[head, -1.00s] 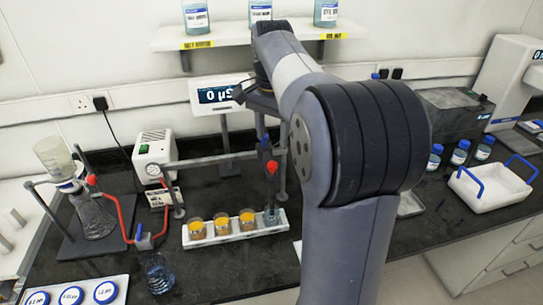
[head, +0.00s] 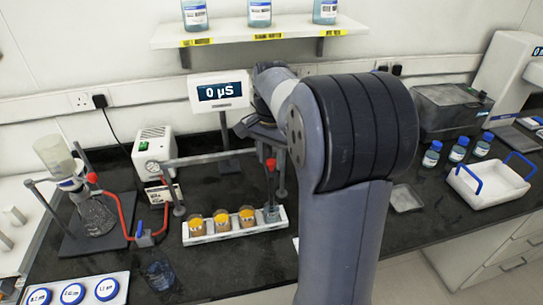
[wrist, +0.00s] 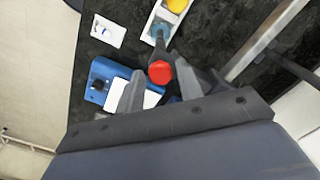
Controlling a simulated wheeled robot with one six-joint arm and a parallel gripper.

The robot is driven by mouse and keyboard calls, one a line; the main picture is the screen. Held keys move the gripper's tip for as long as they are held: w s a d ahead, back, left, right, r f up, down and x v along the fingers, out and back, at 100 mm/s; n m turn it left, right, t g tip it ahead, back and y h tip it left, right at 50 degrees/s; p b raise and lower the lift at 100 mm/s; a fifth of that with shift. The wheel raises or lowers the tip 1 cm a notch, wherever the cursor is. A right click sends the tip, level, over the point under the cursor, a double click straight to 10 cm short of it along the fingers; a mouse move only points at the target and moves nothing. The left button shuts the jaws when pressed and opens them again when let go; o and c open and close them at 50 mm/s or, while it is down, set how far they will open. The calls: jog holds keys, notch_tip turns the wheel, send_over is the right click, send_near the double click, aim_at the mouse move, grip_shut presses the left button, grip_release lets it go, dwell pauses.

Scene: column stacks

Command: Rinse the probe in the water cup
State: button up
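The probe (head: 270,165) has a red cap and a thin grey shaft. It stands roughly upright with its lower end at a clear, pale bluish cup (head: 271,214) at the right end of a white rack (head: 234,236). I cannot tell whether the tip is inside the cup. In the wrist view the red cap (wrist: 160,72) shows between the two fingers of my gripper (wrist: 160,88), with gaps beside it. My gripper is open. In the head view its fingers are mostly hidden behind my arm. The meter (head: 219,91) reads 0 µS.
Several orange-topped cups (head: 222,222) fill the rack's left. A grey bar frame (head: 210,159) stands behind it. A white tray with blue handles (head: 487,187) is right.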

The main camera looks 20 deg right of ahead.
grip_shut()
notch_tip(320, 180, up, 4)
jog(key=p, duration=0.3)
jog(key=shift+r, duration=0.2)
jog(key=shift+w, duration=0.1)
jog(key=shift+c, duration=0.4)
grip_release()
jog(key=o, duration=0.4)
